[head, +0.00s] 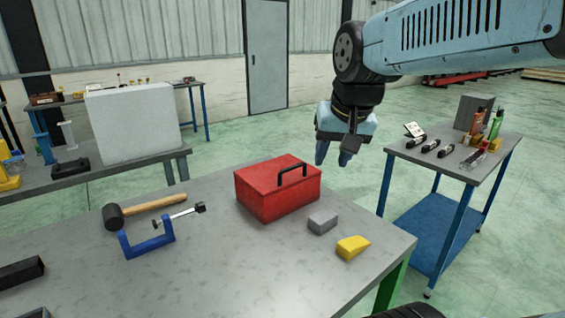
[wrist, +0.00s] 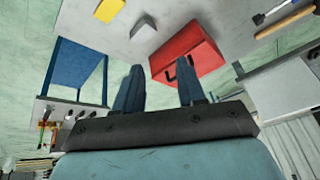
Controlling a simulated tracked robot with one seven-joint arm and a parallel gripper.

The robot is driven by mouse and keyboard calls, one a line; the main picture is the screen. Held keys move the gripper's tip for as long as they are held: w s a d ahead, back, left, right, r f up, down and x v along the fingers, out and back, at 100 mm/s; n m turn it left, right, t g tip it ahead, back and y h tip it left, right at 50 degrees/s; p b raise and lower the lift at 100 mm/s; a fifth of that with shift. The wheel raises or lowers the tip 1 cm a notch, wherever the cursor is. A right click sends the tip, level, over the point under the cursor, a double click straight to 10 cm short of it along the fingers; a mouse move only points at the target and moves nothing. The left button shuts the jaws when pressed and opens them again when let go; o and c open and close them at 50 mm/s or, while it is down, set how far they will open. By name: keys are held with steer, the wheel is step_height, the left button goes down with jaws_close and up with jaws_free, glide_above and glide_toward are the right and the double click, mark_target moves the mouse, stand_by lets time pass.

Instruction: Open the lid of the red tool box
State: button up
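The red tool box (head: 277,190) stands on the grey workbench, with its lid shut and a black handle (head: 292,173) on top. It also shows in the wrist view (wrist: 190,52), upside down, beyond my fingers. My gripper (head: 333,158) hangs in the air behind and to the right of the box, apart from it. Its two blue fingers (wrist: 158,90) are spread with a gap between them, and nothing is held. The front of the box shows no clear latch in the head view.
A grey block (head: 322,223) and a yellow wedge (head: 353,247) lie right of the box. A mallet (head: 145,210) and a blue clamp (head: 148,240) lie left. A side table (head: 450,150) with tools stands at right. The workbench (head: 230,270) is clear in front.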

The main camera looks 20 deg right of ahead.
steer(key=w+r+m+g, duration=0.15)
steer(key=w+m, duration=0.35)
steer(key=w, duration=0.6)
steer(key=m+g, duration=0.2)
steer(key=m, duration=0.4)
glide_toward(292, 167)
steer(key=shift+t+y, duration=0.25)
steer(key=shift+y, duration=0.15)
steer(key=f, duration=0.5)
steer(key=w+f, duration=0.1)
steer(key=f, duration=0.2)
steer(key=shift+c, duration=0.3)
jaws_close()
